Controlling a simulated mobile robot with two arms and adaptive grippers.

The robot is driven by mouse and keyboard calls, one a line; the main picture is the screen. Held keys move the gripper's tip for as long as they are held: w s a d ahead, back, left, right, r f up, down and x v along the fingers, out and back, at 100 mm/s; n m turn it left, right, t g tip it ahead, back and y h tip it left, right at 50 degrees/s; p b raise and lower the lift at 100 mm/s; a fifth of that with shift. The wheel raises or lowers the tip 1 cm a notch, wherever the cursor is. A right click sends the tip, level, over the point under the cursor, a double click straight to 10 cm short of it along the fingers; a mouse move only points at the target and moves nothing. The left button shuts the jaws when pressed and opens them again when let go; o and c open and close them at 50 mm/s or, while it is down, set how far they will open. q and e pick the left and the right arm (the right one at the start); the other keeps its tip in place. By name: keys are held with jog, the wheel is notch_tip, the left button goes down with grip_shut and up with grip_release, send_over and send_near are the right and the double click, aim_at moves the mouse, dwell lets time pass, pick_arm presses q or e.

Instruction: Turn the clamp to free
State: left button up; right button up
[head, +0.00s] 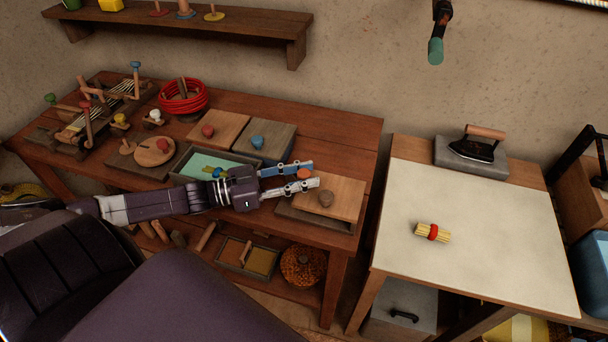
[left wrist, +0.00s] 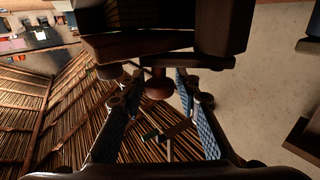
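My left gripper (head: 312,174) reaches in over the right part of the long wooden bench (head: 330,130). Its two fingers are apart, with a small orange-red round piece (head: 304,173) showing between the tips; I cannot tell whether they touch it. In the left wrist view the fingers (left wrist: 160,90) also stand apart, with a dark reddish knob (left wrist: 158,86) between or beyond them. No part is surely the clamp. A wooden frame with rods and coloured knobs (head: 88,120) stands at the bench's far left, well away from the gripper. The right gripper does not show.
Lids with a red knob (head: 208,131) and a blue knob (head: 257,142) sit behind. A red coil (head: 183,98) stands further back. A pale-topped table (head: 490,230) is at right, mostly clear.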

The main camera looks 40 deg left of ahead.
pick_arm(q)
jog(key=shift+s+a+f, duration=0.1)
jog(key=shift+s+a, duration=0.25)
jog(key=shift+s, duration=0.1)
jog(key=v, duration=1.1)
jog(key=shift+c, duration=0.3)
